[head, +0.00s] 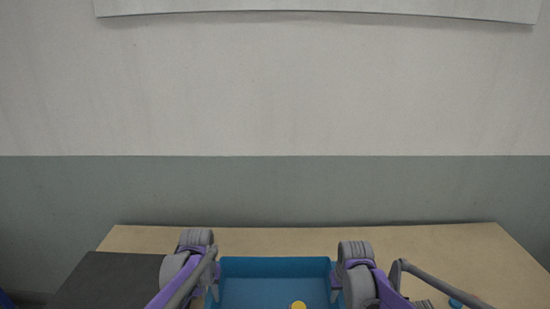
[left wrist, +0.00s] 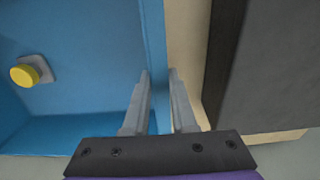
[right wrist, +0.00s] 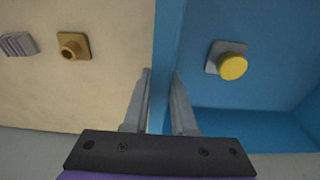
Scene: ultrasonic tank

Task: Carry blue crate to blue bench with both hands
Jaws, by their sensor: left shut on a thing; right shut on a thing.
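The blue crate (head: 275,266) is at the bottom middle of the head view, over a wooden table; its front is cut off. My left gripper (head: 215,284) is shut on the crate's left wall, which runs between its fingers in the left wrist view (left wrist: 158,90). My right gripper (head: 336,284) is shut on the right wall, seen between its fingers in the right wrist view (right wrist: 162,90). Inside the crate lies a grey part with a yellow knob (right wrist: 232,67). I cannot tell whether the crate touches the table. No blue bench is recognisable.
The wooden table (head: 420,238) stands against a wall. A dark mat or slab (head: 105,280) lies left of the crate. To the right are a brass fitting (right wrist: 75,46), a grey ribbed block (right wrist: 17,44) and a small blue item (head: 455,303). A blue sliver shows bottom left (head: 6,301).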

